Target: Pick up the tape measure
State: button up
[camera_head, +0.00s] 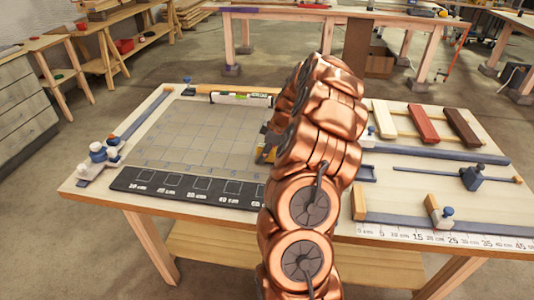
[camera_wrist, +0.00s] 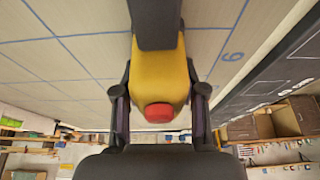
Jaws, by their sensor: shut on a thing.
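The tape measure (camera_wrist: 158,75) is yellow with a red button and a dark band, and sits between the two dark fingers of my gripper (camera_wrist: 160,95) in the wrist view. The fingers press on its two sides. In the head view my copper arm hides most of my gripper and the tape measure; only a small dark and yellow patch shows left of the arm, over the right part of the gridded board (camera_head: 200,130). I cannot tell whether the tape measure touches the board.
A black strip with labelled squares (camera_head: 185,188) runs along the board's front. A white level-like bar (camera_head: 240,99) lies behind. Right of my arm are white, red and brown blocks (camera_head: 423,125), blue clamps (camera_head: 473,177) and a ruler (camera_head: 440,237). Blue-and-white clamps (camera_head: 100,155) stand left.

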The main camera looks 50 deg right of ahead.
grip_shut()
